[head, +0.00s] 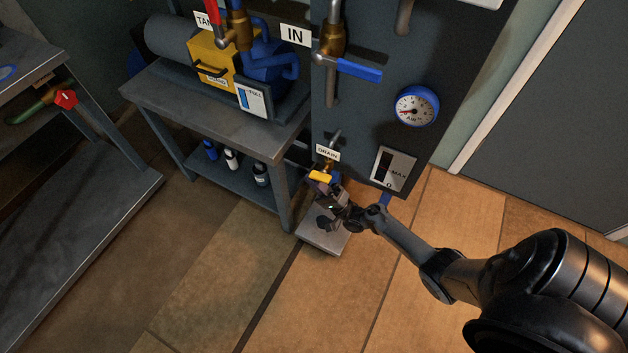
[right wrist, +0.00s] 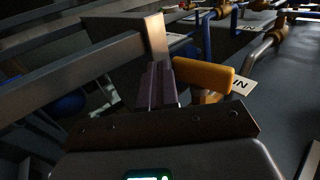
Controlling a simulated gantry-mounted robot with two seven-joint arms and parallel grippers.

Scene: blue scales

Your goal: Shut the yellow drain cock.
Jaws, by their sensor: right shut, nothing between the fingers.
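The yellow drain cock (head: 320,176) sits low on the dark panel, just under the white DRAIN label (head: 328,153). Its yellow handle (right wrist: 203,75) also shows large in the right wrist view, just right of the fingers. My right gripper (head: 328,190) is at the cock, with its fingers shut and empty beside the handle. In the right wrist view the closed fingers (right wrist: 158,85) stand close to the handle's left end; I cannot tell whether they touch it. The gripper hides part of the cock's lower side in the head view. My left gripper is not in view.
A blue-handled valve (head: 358,69) marked IN and a round gauge (head: 415,105) are on the panel above. A metal bench (head: 215,120) with a pump stands to the left, its leg near the cock. A small grey plate (head: 322,240) lies below. The floor in front is clear.

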